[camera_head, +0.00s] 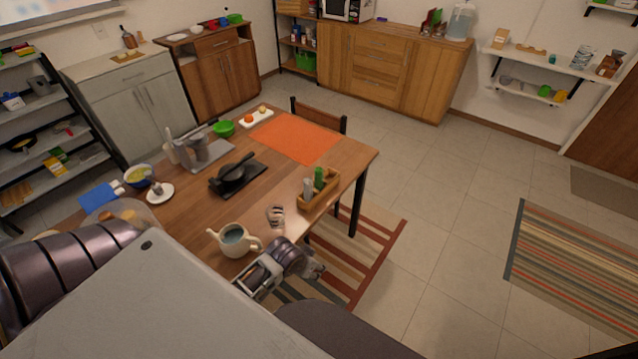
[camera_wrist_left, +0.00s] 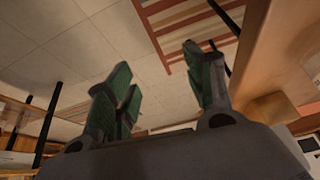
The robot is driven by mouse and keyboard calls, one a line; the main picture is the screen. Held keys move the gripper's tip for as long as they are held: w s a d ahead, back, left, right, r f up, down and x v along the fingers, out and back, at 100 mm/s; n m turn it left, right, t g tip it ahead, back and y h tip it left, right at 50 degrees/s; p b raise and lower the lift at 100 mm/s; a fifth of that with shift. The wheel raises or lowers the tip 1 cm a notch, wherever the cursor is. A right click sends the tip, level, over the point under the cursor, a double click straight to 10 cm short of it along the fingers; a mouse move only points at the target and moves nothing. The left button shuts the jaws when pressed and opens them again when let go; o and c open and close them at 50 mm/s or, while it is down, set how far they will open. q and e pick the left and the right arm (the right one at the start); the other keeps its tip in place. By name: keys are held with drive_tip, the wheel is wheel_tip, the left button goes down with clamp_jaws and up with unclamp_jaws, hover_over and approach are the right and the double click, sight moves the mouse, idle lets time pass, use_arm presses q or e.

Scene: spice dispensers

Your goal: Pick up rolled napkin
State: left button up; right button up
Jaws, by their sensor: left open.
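A small rolled napkin (camera_head: 276,216), pale with dark stripes, lies on the wooden table (camera_head: 350,160) near its front edge. It is between the cream pitcher and the wooden caddy. My left gripper (camera_head: 313,266) is at the table's near side, in front of the napkin and apart from it. In the left wrist view the left gripper (camera_wrist_left: 158,75) has its two green-padded fingers spread with nothing between them. The napkin cannot be made out in that view. My right gripper does not show.
The cream pitcher (camera_head: 235,240) stands left of the napkin. The wooden caddy (camera_head: 319,190) with bottles stands to its right. A black pan (camera_head: 234,175) on a dark board lies behind. An orange placemat (camera_head: 296,137) covers the far right of the table.

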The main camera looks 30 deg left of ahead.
sight(316, 174)
use_arm(q)
drive_tip(key=w+a+r+n+t, duration=0.1)
drive_tip(key=w+a+r+t, duration=0.7)
drive_tip(key=w+a+r, duration=0.5)
wheel_tip(316, 174, up, 3)
drive_tip(key=shift+w+a+r+t+h+b, duration=0.1)
drive_tip(key=shift+w+a+t+h+b, duration=0.25)
drive_tip(key=shift+a, duration=0.9)
drive_tip(key=shift+w, duration=0.2)
drive_tip(key=shift+x, duration=4.15)
drive_tip(key=shift+x, duration=2.65)
drive_tip(key=shift+a, duration=0.1)
